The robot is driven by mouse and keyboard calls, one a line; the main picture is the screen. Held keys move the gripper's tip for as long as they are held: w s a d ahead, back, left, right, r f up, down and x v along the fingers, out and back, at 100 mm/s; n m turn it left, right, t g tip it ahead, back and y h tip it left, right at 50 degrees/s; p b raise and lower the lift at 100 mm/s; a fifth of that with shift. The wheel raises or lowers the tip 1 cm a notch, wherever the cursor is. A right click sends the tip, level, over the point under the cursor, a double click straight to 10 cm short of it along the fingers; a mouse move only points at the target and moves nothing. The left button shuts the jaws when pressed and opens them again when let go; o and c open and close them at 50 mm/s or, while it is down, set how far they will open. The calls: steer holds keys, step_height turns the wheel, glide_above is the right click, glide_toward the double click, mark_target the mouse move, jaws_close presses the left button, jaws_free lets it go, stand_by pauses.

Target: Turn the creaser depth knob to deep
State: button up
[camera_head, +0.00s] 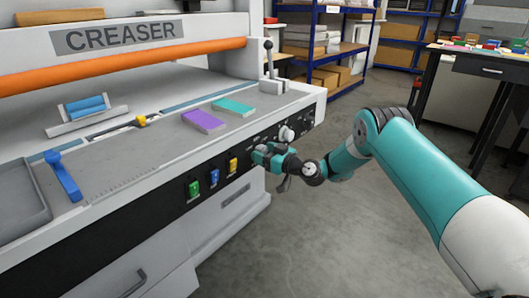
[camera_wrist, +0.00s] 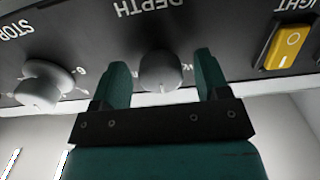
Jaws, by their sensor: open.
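The depth knob (camera_wrist: 160,72) is a round grey knob under the label DEPTH on the creaser's black front panel. The wrist view shows it upside down. My gripper (camera_wrist: 161,74) is open, with one teal finger on each side of the knob and gaps between. I cannot tell how far the fingertips reach along it. In the head view my gripper (camera_head: 264,153) is at the front panel of the creaser (camera_head: 120,200) and hides the depth knob. The knob's pointer setting is not readable.
A larger grey knob (camera_wrist: 45,85) near the STOP label and a yellow LIGHT switch (camera_wrist: 287,46) flank the depth knob. Green (camera_head: 194,188) and blue (camera_head: 214,177) switches sit further left. Purple (camera_head: 203,121) and teal (camera_head: 234,107) blocks lie on the creaser's top. Floor is clear at right.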

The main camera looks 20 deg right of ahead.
steer(key=shift+w+a, duration=0.1)
steer(key=shift+c, duration=0.4)
steer(key=c, duration=0.8)
steer(key=shift+m+b, duration=0.3)
steer(key=shift+f+m+b, duration=0.1)
steer(key=shift+m+b, duration=0.35)
steer(key=shift+m, duration=0.15)
steer(key=m+b, duration=0.1)
steer(key=m, duration=0.2)
steer(key=shift+b, duration=0.35)
steer(key=m+b, duration=0.1)
steer(key=m, duration=0.6)
